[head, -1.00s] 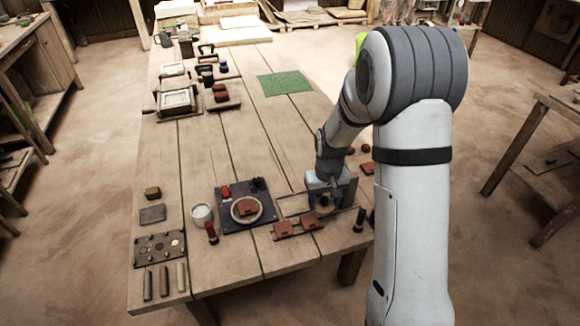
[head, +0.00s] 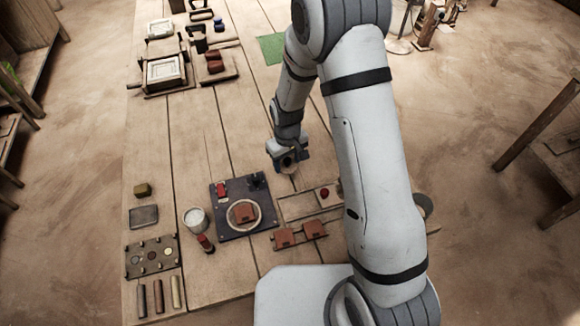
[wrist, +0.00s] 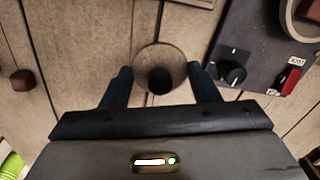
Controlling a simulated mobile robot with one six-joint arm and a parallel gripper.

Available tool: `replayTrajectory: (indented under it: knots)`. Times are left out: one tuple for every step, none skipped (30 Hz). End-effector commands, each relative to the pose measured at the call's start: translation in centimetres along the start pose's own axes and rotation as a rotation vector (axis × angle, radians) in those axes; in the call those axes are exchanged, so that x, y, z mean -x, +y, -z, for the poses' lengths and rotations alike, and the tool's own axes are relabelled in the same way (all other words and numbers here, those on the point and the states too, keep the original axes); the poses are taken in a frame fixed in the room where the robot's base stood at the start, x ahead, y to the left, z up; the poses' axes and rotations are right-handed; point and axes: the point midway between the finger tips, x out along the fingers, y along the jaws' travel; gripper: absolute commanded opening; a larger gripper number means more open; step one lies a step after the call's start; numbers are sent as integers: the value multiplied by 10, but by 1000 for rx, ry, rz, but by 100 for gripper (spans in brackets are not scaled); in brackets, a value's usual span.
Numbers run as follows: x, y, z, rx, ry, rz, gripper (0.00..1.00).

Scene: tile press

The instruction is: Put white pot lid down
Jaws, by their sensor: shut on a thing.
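My gripper (head: 287,163) is over the table, just beyond the wooden frame and the dark wheel plate. In the wrist view my gripper (wrist: 161,84) has its two dark fingers on either side of a round, greyish lid with a dark knob (wrist: 178,57). I take this as the white pot lid; it looks grey-brown in this light. It is held above the planks; its height is hard to tell. A white pot (head: 196,220) stands left of the wheel plate.
The dark plate (head: 221,207) carries a round wheel with a brown tile, a red switch and a black knob. A wooden frame (head: 279,208) with brown tiles lies to its right. A stamp (head: 205,243) stands near the pot. Bare planks (head: 190,140) lie left of the gripper.

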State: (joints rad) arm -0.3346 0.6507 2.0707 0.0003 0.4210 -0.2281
Motion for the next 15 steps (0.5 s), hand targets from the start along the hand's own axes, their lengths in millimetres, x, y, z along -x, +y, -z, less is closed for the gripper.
replayTrajectory:
  knots:
    - [-6,2,-1,-4,-2,1,34]
    - [-8,2,-1,-5,-1,0,34]
    - [-10,3,0,-7,0,0,34]
    - [-12,3,-1,-8,-1,0,34]
    - [-15,4,-1,-9,-2,0,34]
    - [-20,4,-1,-10,-3,1,34]
    - [-24,4,-2,-11,-2,0,34]
    - [-29,5,-2,-12,-3,1,34]
    - [-35,5,-2,-12,-3,1,34]
    - [-39,5,-2,-13,-2,0,34]
    - [-43,5,-2,-13,-2,1,34]
    - [-46,6,-1,-14,-2,0,34]
    - [-49,6,-1,-14,-1,0,34]
    - [-51,6,-1,-14,0,0,34]
    - [-52,6,-1,-15,1,0,34]
